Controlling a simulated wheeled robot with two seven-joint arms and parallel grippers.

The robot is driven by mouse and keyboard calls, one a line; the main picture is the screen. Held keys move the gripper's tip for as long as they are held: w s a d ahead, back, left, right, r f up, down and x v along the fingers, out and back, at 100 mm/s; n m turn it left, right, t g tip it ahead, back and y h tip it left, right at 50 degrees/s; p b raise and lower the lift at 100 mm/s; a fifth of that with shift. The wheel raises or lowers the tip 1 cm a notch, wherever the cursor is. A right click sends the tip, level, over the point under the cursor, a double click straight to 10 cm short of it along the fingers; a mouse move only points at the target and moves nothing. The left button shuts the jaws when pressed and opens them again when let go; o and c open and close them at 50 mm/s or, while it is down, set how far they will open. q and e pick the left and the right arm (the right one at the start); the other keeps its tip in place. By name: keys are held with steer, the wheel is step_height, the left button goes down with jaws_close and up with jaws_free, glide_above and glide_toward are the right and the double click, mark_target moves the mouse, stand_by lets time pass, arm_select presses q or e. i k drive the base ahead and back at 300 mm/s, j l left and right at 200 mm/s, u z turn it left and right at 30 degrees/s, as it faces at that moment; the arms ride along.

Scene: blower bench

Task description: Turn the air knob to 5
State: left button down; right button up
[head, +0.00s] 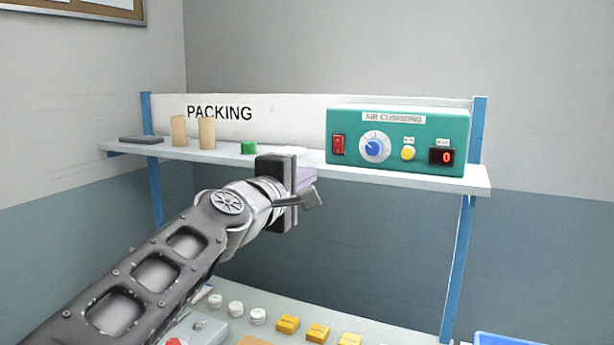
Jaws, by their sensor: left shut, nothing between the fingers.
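The air knob (374,147) is a blue knob on a white round dial, on the front of a green box (454,125) labelled AIR CUSHIONS. The box stands on the right part of the shelf. A red switch (338,145) is left of the knob. A yellow button (408,153) and a small display (441,157) reading 0 are right of it. The dial's numbers are too small to read. My left gripper (311,197) is in front of the shelf, below and left of the knob, apart from it. It is shut and empty. My right gripper is out of view.
The white shelf (230,156) on blue posts also holds two tan cylinders (207,133), a green item (249,147) and a dark flat item (141,139). Below, the bench has white round pieces (236,308), several yellow boxes (318,332) and a blue bin (505,339).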

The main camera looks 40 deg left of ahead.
mark_target(374, 147)
steer(key=k+l, duration=0.2)
steer(key=k, duration=0.3)
steer(key=k+l, duration=0.25)
steer(key=k, duration=0.2)
